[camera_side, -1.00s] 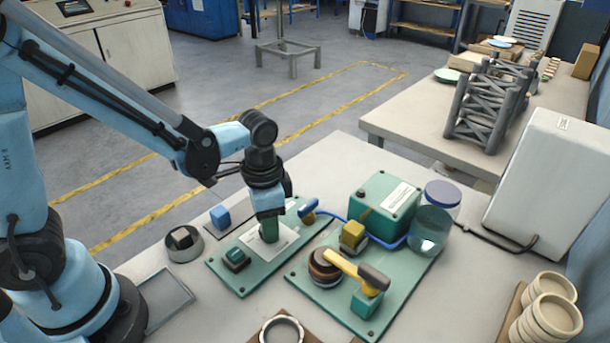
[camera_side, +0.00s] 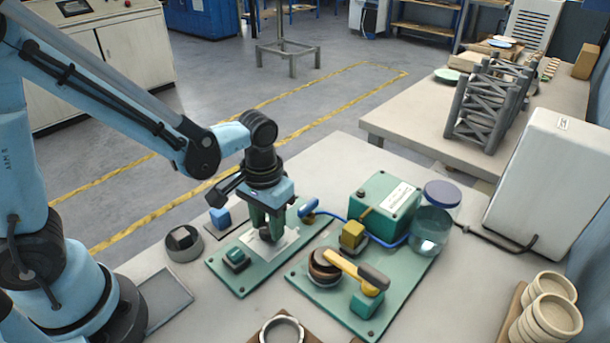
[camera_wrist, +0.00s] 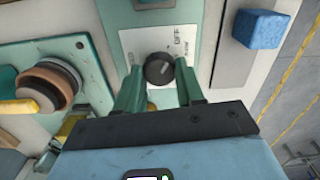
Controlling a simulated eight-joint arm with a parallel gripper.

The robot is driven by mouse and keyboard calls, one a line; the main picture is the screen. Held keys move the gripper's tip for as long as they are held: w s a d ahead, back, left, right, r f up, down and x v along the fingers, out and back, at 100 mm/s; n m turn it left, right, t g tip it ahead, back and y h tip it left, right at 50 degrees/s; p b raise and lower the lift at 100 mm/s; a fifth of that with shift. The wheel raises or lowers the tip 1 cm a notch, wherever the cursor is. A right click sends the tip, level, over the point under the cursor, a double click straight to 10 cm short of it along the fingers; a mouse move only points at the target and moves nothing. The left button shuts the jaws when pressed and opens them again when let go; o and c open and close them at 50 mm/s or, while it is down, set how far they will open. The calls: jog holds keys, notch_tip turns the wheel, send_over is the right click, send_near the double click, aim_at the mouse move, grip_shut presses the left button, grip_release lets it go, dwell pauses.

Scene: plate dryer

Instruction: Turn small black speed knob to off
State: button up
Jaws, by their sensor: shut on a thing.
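The small black speed knob (camera_wrist: 158,68) sits on a white label plate (camera_wrist: 138,45) on a green panel. The word OFF shows on the plate to the knob's upper right in the wrist view, with smaller lettering below it. A pale mark shows on the knob, but I cannot tell exactly where it points. My gripper (camera_wrist: 160,84) has its two green fingers on either side of the knob, shut on it. In the side view, my gripper (camera_side: 267,233) points down over the white plate, with the knob mostly hidden between its fingers.
A teal button (camera_side: 236,258) and a blue-handled switch (camera_side: 309,207) flank the plate on the same panel. A second panel with a yellow lever (camera_side: 342,264) stands to the right. A blue block (camera_side: 220,216) lies to the left.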

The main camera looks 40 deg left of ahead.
aim_at(268, 227)
jog(key=shift+n, duration=0.4)
jog(key=o, duration=1)
jog(key=shift+o, duration=0.2)
jog(key=shift+r, duration=0.1)
notch_tip(268, 227, up, 12)
dwell(0.4)
jog(key=s+a+m+t, duration=0.2)
jog(key=a+t, duration=0.4)
jog(key=t, duration=0.1)
jog(key=shift+s+a+f, duration=0.25)
jog(key=shift+s+f, duration=0.05)
jog(key=shift+f, duration=0.1)
